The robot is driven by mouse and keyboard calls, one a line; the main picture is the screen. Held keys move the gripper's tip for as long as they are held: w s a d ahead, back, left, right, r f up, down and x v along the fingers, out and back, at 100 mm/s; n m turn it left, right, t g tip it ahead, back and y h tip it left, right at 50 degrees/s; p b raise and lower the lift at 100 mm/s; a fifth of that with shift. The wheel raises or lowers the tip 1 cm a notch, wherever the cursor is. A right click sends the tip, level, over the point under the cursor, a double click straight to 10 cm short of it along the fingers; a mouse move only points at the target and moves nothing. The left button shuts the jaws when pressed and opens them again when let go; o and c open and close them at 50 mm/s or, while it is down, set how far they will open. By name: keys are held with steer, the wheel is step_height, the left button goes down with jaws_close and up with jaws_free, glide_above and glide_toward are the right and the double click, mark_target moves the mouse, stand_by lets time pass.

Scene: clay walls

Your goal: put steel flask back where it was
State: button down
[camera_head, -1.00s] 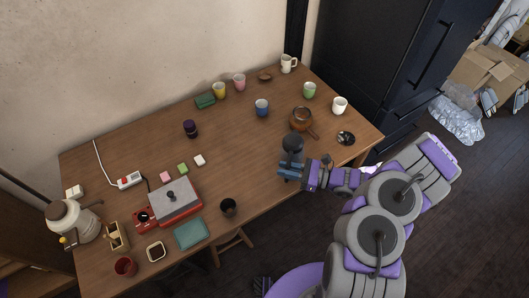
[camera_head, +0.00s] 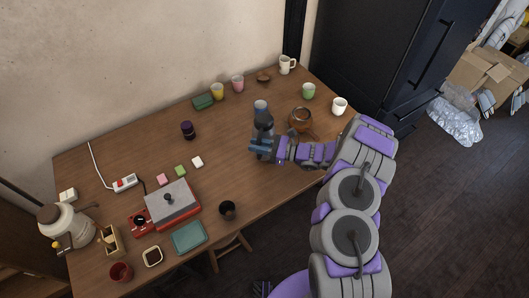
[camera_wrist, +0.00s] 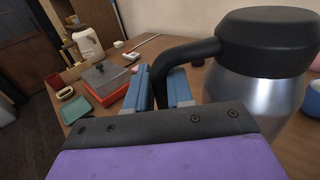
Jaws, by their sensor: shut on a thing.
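The steel flask (camera_wrist: 245,88) fills the right of the wrist view, with a shiny metal body and a black lid and handle. It also shows from above in the head view (camera_head: 264,121), upright over the middle of the table. My gripper (camera_head: 262,150) is shut on the flask's black handle. In the wrist view the blue fingers (camera_wrist: 172,90) close around the handle's lower part. The flask's base is hidden, so I cannot tell whether it touches the table.
The wooden table (camera_head: 230,165) has open room left of the flask. A blue cup (camera_head: 260,105) stands just behind it and a brown pot (camera_head: 300,118) to its right. A dark purple jar (camera_head: 187,130), a red-and-grey grill (camera_head: 170,203) and a dark cup (camera_head: 227,209) stand leftward.

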steer(key=f, duration=0.2)
steer(key=w+f+b, duration=0.1)
steer(key=shift+a+f, duration=0.1)
steer(key=shift+a, duration=0.2)
steer(key=shift+f, duration=0.1)
steer(key=c, duration=1)
jaws_free()
steer(key=shift+s, duration=0.1)
